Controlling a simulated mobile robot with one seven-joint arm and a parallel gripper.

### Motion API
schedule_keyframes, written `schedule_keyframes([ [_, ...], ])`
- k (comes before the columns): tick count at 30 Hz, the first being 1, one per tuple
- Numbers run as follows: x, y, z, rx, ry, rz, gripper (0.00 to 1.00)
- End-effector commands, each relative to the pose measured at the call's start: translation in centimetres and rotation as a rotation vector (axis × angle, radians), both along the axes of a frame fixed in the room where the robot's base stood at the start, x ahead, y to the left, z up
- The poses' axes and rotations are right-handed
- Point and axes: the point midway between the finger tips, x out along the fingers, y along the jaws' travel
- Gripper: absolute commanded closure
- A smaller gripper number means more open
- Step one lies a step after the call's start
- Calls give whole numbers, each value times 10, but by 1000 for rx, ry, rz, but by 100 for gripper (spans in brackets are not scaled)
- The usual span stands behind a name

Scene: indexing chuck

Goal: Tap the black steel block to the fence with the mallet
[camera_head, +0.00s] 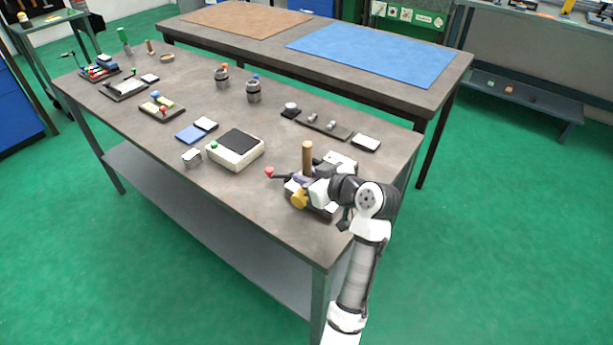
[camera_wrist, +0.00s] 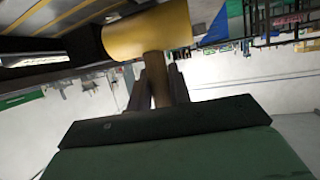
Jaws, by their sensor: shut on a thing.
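My gripper (camera_head: 317,190) is shut on the mallet's wooden handle (camera_head: 307,158), which stands upright above the fingers at the near right of the bench. The mallet's yellow head (camera_head: 299,199) is low, beside a dark fixture. In the wrist view, the yellow head (camera_wrist: 148,35) lies across the top and its brown handle (camera_wrist: 158,82) runs between my fingers (camera_wrist: 160,88). A dark shape (camera_wrist: 84,44) meets the head's left end; I cannot tell whether it is the black steel block or the mallet's own face. The fence is not clearly distinguishable.
A red-knobbed lever (camera_head: 269,171) sticks out left of the fixture. A cream box with a dark top (camera_head: 236,152) stands further left. A dark strip with small parts (camera_head: 322,124) lies behind. The bench (camera_head: 260,200) is bare in front of the cream box.

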Motion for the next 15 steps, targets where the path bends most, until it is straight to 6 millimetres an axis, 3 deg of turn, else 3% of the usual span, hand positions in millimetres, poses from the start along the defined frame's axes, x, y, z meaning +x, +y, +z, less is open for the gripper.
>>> schedule_keyframes([
  [15, 15, -11, 2, 1, -5, -2, 100],
])
